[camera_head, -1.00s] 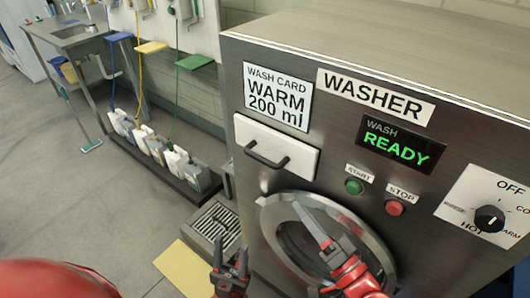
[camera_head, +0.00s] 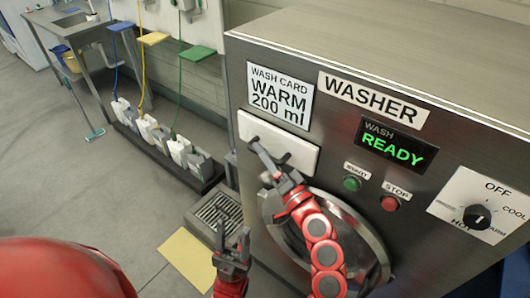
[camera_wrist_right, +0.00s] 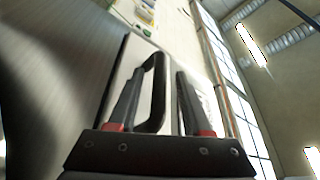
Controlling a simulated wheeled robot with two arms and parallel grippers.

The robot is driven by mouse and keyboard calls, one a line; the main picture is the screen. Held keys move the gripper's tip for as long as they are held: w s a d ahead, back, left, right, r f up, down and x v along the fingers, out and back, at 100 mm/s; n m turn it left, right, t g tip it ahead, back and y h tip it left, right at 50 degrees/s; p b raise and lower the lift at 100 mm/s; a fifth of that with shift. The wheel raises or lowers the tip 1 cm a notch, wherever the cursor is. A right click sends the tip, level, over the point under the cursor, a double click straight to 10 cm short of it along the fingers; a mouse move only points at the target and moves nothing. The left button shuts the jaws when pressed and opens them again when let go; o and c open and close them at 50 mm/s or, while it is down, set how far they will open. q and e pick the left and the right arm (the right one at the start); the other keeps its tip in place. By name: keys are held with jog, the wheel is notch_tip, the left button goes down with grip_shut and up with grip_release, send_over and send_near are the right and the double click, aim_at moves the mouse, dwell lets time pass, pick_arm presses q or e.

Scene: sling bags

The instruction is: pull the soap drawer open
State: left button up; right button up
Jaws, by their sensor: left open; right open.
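The soap drawer (camera_head: 290,140) is a white panel on the washer's front, below the wash card, and it looks shut. My right gripper (camera_head: 267,160) is open in front of it and covers most of its handle in the head view. In the right wrist view the black bar handle (camera_wrist_right: 157,90) stands between the two open fingers of my right gripper (camera_wrist_right: 159,73). I cannot tell if a finger touches it. My left gripper (camera_head: 232,238) is open and empty, low in front of the washer.
The round washer door (camera_head: 374,255) is just below the drawer, partly behind my right arm. Start (camera_head: 352,183) and stop (camera_head: 390,203) buttons and a dial (camera_head: 477,215) are to the right. Several bottles (camera_head: 160,140) stand on a low rack at left.

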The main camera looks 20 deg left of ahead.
grip_shut()
dwell(1.4)
